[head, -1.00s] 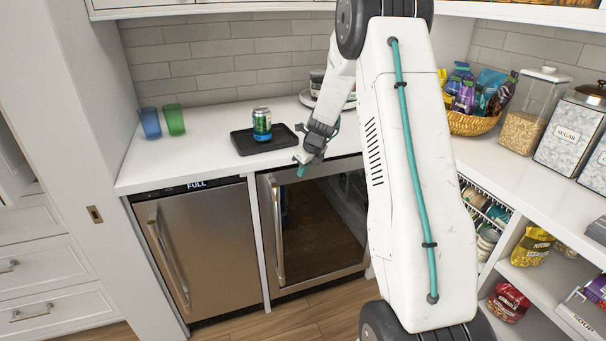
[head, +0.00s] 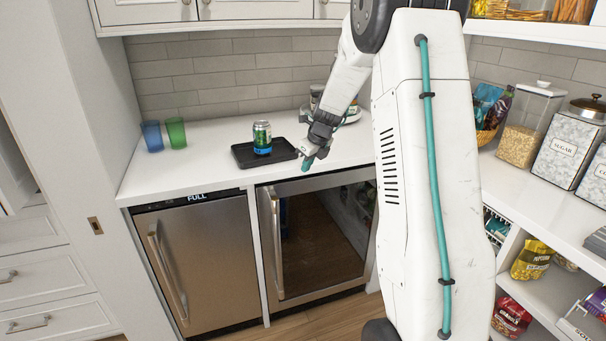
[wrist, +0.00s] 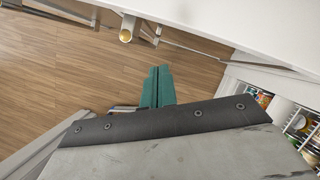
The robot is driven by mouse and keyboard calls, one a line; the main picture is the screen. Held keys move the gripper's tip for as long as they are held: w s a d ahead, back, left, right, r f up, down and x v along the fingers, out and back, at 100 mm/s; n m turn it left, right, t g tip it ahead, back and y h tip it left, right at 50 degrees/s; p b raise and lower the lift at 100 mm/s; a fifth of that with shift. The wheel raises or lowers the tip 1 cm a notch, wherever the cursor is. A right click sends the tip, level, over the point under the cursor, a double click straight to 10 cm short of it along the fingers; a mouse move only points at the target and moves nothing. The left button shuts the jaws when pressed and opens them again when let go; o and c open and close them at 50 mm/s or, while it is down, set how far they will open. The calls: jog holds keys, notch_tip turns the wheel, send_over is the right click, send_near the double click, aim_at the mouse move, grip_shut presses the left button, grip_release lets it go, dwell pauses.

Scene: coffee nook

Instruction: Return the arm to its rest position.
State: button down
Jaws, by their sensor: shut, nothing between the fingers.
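My gripper (head: 308,162) is at the front edge of the white counter, just right of the black tray, in the head view. It is empty, with its teal fingertips together and pointing down. In the wrist view the teal fingers (wrist: 157,88) are shut above the wooden floor. My white arm stands large in the right middle of the head view and hides part of the counter behind it.
A green and blue can (head: 262,138) stands on the black tray (head: 283,150). Blue (head: 152,136) and green (head: 176,133) cups stand at the left. Below are a closed steel appliance (head: 197,262) and a glass-front cooler (head: 325,236). Canisters (head: 570,140) line the right counter.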

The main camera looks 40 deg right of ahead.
jog(key=shift+s+a+r, duration=0.1)
jog(key=shift+a+r, duration=0.05)
jog(key=shift+r, duration=0.15)
jog(key=s+a+r+n+g, duration=0.1)
jog(key=s+a+r+n, duration=0.3)
jog(key=s+a+n, duration=0.5)
jog(key=s+a+r+n+g, duration=0.1)
jog(key=s+a+r+n, duration=0.3)
jog(key=s+a+n, duration=0.4)
jog(key=s+a+r+n+g, duration=0.1)
jog(key=s+a+r+n, duration=0.3)
jog(key=s+a+n, duration=0.5)
jog(key=shift+s+a+r+n+h, duration=0.15)
jog(key=shift+s+a+n+h, duration=0.25)
jog(key=shift+s+n, duration=4.75)
